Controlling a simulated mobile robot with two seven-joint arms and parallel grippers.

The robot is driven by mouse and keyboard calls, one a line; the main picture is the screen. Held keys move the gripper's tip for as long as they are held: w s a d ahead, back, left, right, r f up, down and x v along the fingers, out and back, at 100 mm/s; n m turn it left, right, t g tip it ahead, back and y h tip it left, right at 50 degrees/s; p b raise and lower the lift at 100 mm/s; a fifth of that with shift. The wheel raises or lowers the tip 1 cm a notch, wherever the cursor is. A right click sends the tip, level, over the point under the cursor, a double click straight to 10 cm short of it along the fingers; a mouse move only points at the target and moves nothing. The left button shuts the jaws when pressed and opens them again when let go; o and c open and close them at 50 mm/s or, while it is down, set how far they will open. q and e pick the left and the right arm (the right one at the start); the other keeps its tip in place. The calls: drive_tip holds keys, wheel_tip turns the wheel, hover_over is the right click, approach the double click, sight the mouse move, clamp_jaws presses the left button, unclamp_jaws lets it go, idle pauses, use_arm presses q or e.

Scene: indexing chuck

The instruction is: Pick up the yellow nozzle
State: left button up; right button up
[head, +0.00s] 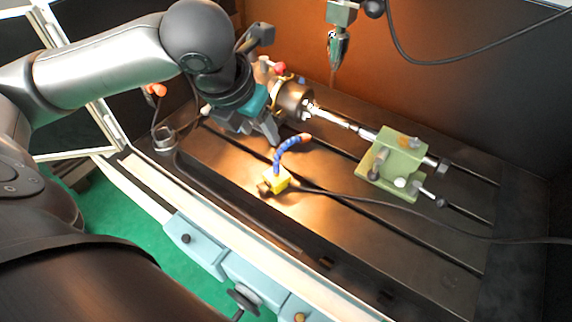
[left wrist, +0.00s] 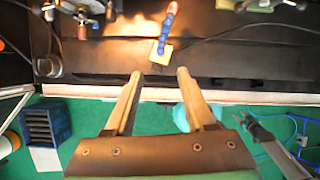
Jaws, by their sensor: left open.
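The yellow nozzle (head: 276,181) stands on the dark slotted table. It has a yellow block base and a blue segmented hose that curves up to an orange tip. It also shows in the left wrist view (left wrist: 161,52), beyond the fingertips and roughly in line with the gap between them. My left gripper (head: 262,134) is open and empty, apart from the nozzle, behind and a little left of it in the head view. Its two fingers also show in the left wrist view (left wrist: 160,74). My right gripper is in neither view.
A chuck (head: 292,101) stands behind the nozzle, close to my left gripper. A green tailstock (head: 399,163) stands to the right. A black cable (head: 385,206) runs right from the nozzle's base. A drill head (head: 338,45) hangs at the back.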

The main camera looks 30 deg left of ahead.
use_arm(q)
drive_tip(key=b, duration=0.2)
approach(276, 163)
drive_tip(key=x, duration=0.3)
drive_tip(key=shift+w+a+f+b, duration=0.1)
drive_tip(key=shift+w+f+b, duration=0.2)
drive_tip(key=shift+b, duration=0.1)
drive_tip(key=shift+w+f, duration=0.15)
drive_tip(key=shift+f, duration=0.2)
drive_tip(key=b+x, duration=0.2)
drive_tip(key=x, duration=0.3)
drive_tip(key=shift+s, duration=0.25)
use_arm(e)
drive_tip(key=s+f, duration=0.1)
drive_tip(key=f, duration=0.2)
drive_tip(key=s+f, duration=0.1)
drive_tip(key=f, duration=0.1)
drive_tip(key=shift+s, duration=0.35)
use_arm(q)
drive_tip(key=shift+c, duration=0.3)
clamp_jaws()
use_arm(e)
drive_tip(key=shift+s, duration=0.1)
